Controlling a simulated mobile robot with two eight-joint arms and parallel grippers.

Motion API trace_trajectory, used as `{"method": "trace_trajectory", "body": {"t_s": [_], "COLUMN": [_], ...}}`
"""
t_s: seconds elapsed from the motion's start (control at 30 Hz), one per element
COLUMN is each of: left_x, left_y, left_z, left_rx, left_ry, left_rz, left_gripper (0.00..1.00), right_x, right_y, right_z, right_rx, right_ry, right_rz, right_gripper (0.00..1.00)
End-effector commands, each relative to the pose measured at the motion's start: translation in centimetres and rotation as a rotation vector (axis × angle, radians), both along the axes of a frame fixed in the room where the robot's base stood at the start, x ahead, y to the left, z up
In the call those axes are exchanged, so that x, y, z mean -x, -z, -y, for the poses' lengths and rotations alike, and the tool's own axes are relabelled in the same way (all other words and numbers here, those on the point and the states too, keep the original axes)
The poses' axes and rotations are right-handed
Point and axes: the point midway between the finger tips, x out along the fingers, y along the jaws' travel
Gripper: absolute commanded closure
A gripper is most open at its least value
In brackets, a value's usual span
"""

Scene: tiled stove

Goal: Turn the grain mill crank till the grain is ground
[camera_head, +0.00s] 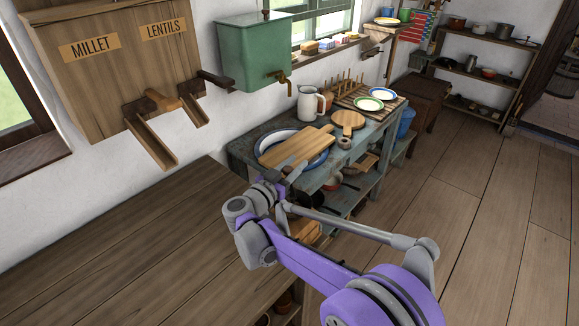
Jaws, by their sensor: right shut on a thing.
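My right gripper (281,182) is at the end of the purple and grey arm that comes in from the lower right. It is over the near corner of the blue-grey washstand, past the edge of the brown wooden counter. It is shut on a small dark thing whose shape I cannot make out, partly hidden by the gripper. No grain mill or crank can be clearly made out, and no ground grain shows. My left gripper is not in view.
A wooden dispenser (100,55) labelled MILLET and LENTILS hangs on the wall with two chutes. The brown counter (130,255) is bare. A green water tank (252,55) hangs above the washstand (348,152), which holds boards, plates and a jug (308,104). Floor is clear at right.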

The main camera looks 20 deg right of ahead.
Motion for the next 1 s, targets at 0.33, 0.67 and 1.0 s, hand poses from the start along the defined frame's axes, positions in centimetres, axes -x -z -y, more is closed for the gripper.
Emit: {"method": "trace_trajectory", "body": {"t_s": [0.33,0.67,1.0], "left_x": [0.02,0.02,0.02], "left_y": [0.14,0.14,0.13], "left_z": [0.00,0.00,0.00], "left_rx": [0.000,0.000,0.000], "left_ry": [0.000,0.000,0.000], "left_rz": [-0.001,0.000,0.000], "left_gripper": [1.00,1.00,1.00], "right_x": [0.18,0.17,0.15], "right_y": [0.09,0.10,0.03], "right_z": [0.41,0.42,0.41], "right_rx": [-0.002,-0.002,0.000], "right_ry": [0.049,0.048,0.047], "right_rz": [-0.001,-0.001,0.000], "right_gripper": [1.00,0.57,0.35]}}
